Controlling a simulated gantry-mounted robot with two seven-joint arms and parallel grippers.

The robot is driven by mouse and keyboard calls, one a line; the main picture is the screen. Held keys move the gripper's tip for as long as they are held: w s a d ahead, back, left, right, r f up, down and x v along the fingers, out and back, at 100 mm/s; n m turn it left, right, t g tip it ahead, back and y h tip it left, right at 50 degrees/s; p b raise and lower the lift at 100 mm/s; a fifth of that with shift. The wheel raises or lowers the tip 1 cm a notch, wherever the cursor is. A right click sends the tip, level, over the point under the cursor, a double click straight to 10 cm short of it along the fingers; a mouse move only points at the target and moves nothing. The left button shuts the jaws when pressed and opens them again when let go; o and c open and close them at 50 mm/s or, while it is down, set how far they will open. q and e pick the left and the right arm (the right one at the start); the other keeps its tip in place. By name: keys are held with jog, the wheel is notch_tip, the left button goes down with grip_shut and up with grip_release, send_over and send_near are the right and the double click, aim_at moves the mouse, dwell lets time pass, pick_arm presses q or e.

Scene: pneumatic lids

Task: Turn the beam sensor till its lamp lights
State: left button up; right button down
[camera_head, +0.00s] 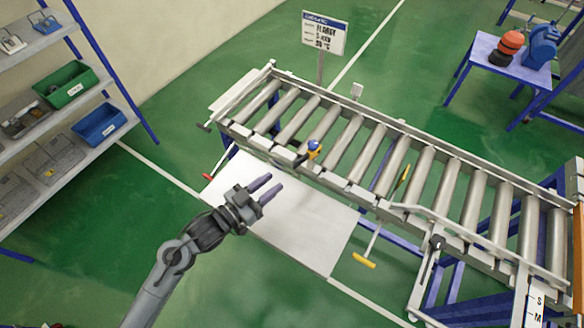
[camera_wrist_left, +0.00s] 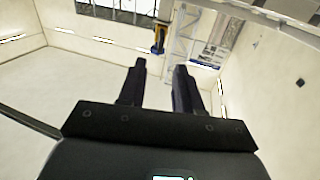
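The beam sensor appears to be the small blue and yellow unit (camera_head: 314,149) on the near side rail of the roller conveyor. It also shows in the left wrist view as a yellow and dark blue shape (camera_wrist_left: 159,38) beyond the fingertips. Its lamp is too small to make out. My left gripper (camera_head: 275,181) is open and empty, short of the sensor and apart from it, over the white panel. In the left wrist view my gripper's two dark fingers (camera_wrist_left: 160,70) stand apart with nothing between them. My right gripper is not in view.
The roller conveyor (camera_head: 408,209) runs diagonally across. A small white unit (camera_head: 356,90) stands on its far rail, with a sign (camera_head: 324,33) behind. A white panel (camera_head: 300,240) lies in front. Yellow-handled (camera_head: 364,260) and red-handled (camera_head: 208,177) levers project nearby. Shelves with bins (camera_head: 98,124) stand left.

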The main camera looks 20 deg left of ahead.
aim_at(298, 161)
pick_arm(q)
jog(key=x, duration=1)
jog(key=shift+w+d, duration=0.15)
jog(key=shift+w, duration=0.2)
grip_shut()
